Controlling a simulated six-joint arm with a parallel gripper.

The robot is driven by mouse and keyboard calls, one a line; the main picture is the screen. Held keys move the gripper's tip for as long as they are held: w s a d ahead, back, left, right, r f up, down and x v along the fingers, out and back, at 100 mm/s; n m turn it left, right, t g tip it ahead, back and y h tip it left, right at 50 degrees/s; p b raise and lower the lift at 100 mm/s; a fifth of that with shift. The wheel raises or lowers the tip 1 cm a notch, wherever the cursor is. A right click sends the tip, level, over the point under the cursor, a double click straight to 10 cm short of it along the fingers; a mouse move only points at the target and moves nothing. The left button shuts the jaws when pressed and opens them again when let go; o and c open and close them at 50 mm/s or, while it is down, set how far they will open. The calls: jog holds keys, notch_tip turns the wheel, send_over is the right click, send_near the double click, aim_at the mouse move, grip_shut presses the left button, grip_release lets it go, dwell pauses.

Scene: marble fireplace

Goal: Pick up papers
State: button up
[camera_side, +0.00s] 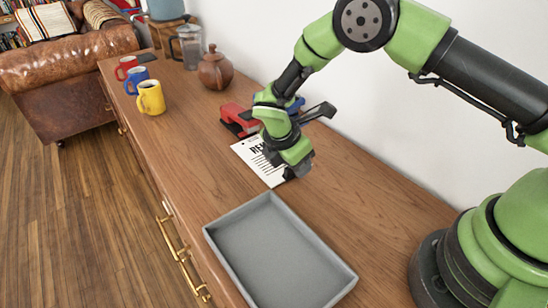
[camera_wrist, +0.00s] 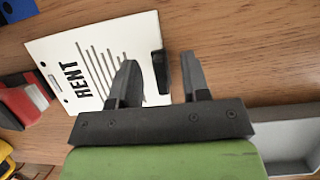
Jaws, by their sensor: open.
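White papers (camera_side: 257,157) headed "RENT" lie flat on the wooden cabinet top behind the grey tray; they also show in the wrist view (camera_wrist: 88,45). A small black piece (camera_wrist: 160,72), perhaps a clip, sits at the edge of the papers between my fingers. My gripper (camera_side: 295,172) is open and low over the edge of the papers nearest the tray. In the wrist view, one finger of my gripper (camera_wrist: 159,58) overlaps the papers and the other is past their edge. Whether the fingers touch the papers or wood cannot be told.
The empty grey tray (camera_side: 213,239) stands in front. A red desk tool (camera_side: 235,119) sits close behind the papers, with a blue item (camera_wrist: 18,8) beside it. A brown teapot (camera_side: 215,70), a glass jug (camera_side: 189,45) and mugs (camera_side: 151,99) stand farther back. The wall is at right.

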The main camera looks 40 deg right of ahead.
jog(key=shift+d+f, duration=0.1)
jog(key=shift+f, duration=0.15)
grip_shut()
jog(key=shift+r, duration=0.1)
